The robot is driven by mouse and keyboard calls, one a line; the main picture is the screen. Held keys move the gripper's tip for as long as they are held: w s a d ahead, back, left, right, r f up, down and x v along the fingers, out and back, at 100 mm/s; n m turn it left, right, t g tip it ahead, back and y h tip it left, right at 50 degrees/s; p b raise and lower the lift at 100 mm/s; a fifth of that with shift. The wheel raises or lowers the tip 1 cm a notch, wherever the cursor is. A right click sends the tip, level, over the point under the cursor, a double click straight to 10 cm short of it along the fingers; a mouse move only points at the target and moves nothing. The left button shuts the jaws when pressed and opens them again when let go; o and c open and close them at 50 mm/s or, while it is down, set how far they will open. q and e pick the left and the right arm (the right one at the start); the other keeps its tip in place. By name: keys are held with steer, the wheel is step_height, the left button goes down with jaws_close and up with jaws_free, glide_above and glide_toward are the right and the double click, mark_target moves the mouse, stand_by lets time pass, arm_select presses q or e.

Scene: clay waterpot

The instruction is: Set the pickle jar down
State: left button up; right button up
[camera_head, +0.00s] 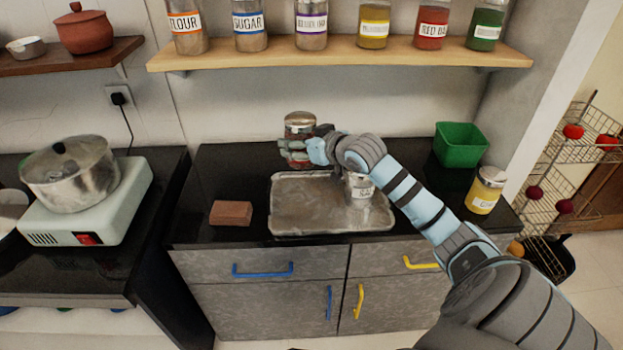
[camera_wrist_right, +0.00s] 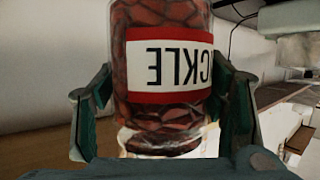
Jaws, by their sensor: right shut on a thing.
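The pickle jar (camera_head: 300,123) shows in the head view at the back of the black counter, behind the metal tray (camera_head: 285,218). Its metal lid is up, and my gripper and arm hide part of its body. My right gripper (camera_head: 297,146) is shut around the jar. In the right wrist view the pickle jar (camera_wrist_right: 165,70) fills the middle, with its red and white label upside down in the picture. The fingers of my right gripper (camera_wrist_right: 165,115) press on both sides of it. I cannot tell whether the jar's base touches the counter. My left gripper is not in view.
A smaller jar (camera_head: 359,190) stands on the tray's right part. A brick-like block (camera_head: 231,213) lies left of the tray. A green bin (camera_head: 460,146) and a yellow jar (camera_head: 485,191) are at the right. A shelf (camera_head: 340,54) with several jars hangs above.

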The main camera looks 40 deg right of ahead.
step_height(320, 180, down, 15)
steer(key=b, duration=0.3)
steer(key=shift+r, duration=0.1)
steer(key=o, duration=1.8)
steer(key=shift+c, duration=0.2)
